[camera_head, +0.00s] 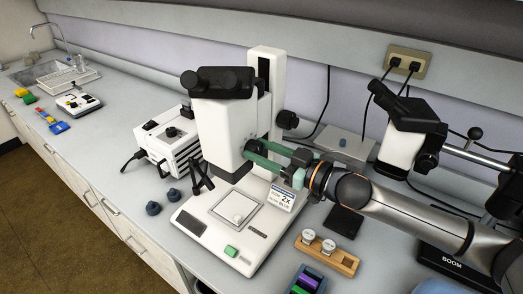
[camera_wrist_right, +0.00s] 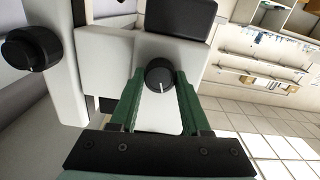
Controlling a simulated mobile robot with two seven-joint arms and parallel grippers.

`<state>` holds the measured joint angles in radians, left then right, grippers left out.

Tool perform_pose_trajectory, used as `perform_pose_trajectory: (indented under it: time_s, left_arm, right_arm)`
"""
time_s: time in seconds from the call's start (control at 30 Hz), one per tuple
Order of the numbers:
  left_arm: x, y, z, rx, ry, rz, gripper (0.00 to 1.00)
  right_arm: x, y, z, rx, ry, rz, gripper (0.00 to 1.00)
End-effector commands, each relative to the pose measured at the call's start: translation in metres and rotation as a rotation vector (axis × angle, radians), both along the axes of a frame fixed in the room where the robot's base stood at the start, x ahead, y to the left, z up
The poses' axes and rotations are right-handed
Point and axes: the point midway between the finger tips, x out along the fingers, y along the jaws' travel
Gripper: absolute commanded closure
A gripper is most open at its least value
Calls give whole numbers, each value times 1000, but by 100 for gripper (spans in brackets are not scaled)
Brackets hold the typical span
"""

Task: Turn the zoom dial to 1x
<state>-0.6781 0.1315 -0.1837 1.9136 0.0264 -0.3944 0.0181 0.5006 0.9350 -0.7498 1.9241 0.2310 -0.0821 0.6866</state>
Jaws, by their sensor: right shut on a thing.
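The white microscope (camera_head: 222,130) stands on the bench with a white base plate (camera_head: 190,222). Its black zoom dial (camera_wrist_right: 159,76) is on the side of the microscope body and carries a white pointer line, which points down in the wrist view. My right gripper (camera_head: 254,153) reaches in from the right and its green fingers are shut on the dial, one on each side, as the right wrist view also shows (camera_wrist_right: 158,78). In the head view the fingers hide the dial. My left gripper is not in view.
A second black and white microscope (camera_head: 403,140) stands to the right, behind my arm. A wooden block (camera_head: 328,255) with white-topped pieces sits in front. A white control box (camera_head: 168,140) and dark knobs (camera_head: 173,195) are to the left. A larger black knob (camera_wrist_right: 31,49) shows in the wrist view.

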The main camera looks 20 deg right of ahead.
Motion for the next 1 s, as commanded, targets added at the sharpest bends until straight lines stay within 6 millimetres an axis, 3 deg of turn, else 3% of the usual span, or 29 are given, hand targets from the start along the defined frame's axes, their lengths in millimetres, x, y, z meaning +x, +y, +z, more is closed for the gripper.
perform_pose_trajectory:
  time_s: [0.13, 0.57, 1.0]
  left_arm:
    - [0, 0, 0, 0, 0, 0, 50]
    - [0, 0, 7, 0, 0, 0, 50]
    - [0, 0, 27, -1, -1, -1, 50]
  right_arm:
    - [0, 0, 0, 0, 0, 0, 100]
    - [0, 0, 1, -54, -41, 0, 100]
    - [0, 1, 2, -314, -245, 0, 100]
